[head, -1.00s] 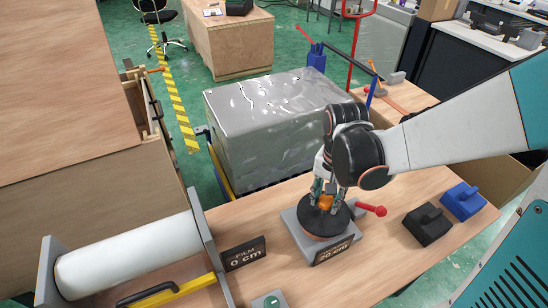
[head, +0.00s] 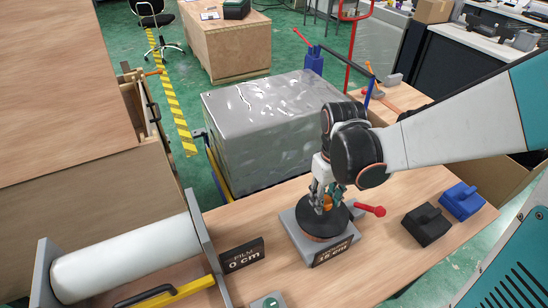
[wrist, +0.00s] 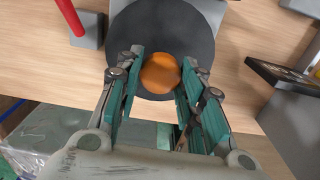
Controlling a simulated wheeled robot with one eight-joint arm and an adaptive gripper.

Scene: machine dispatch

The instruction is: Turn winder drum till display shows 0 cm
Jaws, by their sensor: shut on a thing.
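The winder drum (head: 303,222) is a black disc with an orange knob on a grey base on the wooden bench. Its display (head: 337,252) reads what looks like 18 cm, in small blurred figures. My gripper (head: 325,198) points down over the drum and is shut on the orange knob. In the wrist view the orange knob (wrist: 160,73) sits between the two teal fingers of my gripper (wrist: 155,80), with the black drum (wrist: 195,38) beneath. A separate film display (head: 243,255) reads 0 cm.
A black block (head: 427,226) and a blue block (head: 462,201) lie further right. A white film roll (head: 125,258) is at left. A silver wrapped load (head: 275,135) stands behind the bench.

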